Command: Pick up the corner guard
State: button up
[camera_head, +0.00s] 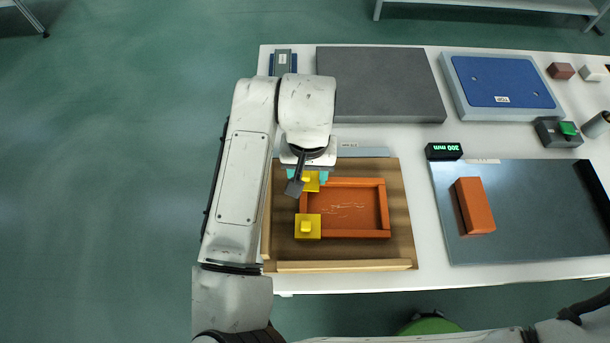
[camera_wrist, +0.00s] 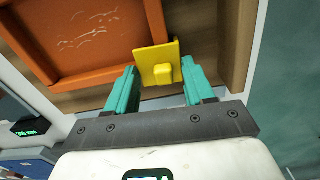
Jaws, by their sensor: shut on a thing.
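A yellow corner guard with a raised square knob (camera_wrist: 154,64) is between the teal fingers of my gripper (camera_wrist: 160,82) in the wrist view. My gripper is shut on it. In the head view my gripper (camera_head: 308,176) is at the upper left corner of the orange framed panel (camera_head: 344,183), partly covering this guard (camera_head: 311,184). I cannot tell whether the guard still touches the panel. A second yellow corner guard (camera_head: 307,231) sits on the panel's lower left corner.
The panel lies in a wooden tray (camera_head: 402,215) with a raised front edge. To the right, an orange block (camera_head: 474,206) rests on a grey plate (camera_head: 530,220). A black display (camera_head: 444,151), a dark slab (camera_head: 380,85) and a blue-topped block (camera_head: 503,82) stand behind.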

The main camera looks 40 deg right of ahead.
jog(key=c, duration=0.5)
jog(key=shift+o, duration=0.2)
jog(key=shift+r, duration=0.1)
